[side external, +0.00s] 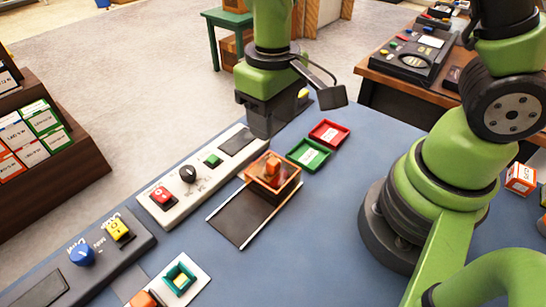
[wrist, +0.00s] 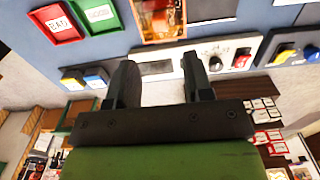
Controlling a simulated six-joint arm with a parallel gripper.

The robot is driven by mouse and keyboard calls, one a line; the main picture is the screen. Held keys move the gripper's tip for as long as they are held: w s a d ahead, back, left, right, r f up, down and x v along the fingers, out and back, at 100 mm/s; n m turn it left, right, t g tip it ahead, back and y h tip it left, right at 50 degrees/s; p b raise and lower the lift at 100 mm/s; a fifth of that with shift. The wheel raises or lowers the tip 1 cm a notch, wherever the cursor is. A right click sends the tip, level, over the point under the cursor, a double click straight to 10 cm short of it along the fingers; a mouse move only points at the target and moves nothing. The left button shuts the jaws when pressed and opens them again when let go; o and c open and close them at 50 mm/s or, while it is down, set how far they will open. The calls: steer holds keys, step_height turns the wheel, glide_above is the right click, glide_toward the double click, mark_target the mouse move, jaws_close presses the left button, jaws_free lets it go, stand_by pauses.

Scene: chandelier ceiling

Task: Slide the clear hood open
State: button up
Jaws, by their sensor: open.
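The clear hood (side external: 273,176) is an orange-brown see-through box at the far right end of a dark slide plate with two pale rails (side external: 240,217). An orange object shows in or on it, and I cannot tell which. In the wrist view the hood (wrist: 158,20) is at the top middle, beyond the fingers and partly cut off by the edge. My gripper (wrist: 157,68) is open, its two dark fingers apart with nothing between them. In the side view my gripper (side external: 268,120) is behind the hood, near the end of the white panel, apart from the hood.
A white control panel (side external: 205,172) with a red switch, black knob and green button lies left of the slide. A green tray (side external: 308,154) and a red tray (side external: 329,132) lie right of the hood. Another dark panel (side external: 90,262) is at lower left.

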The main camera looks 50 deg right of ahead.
mark_target(273, 161)
step_height(273, 161, down, 10)
steer(key=shift+r, duration=0.25)
steer(key=shift+c, duration=0.5)
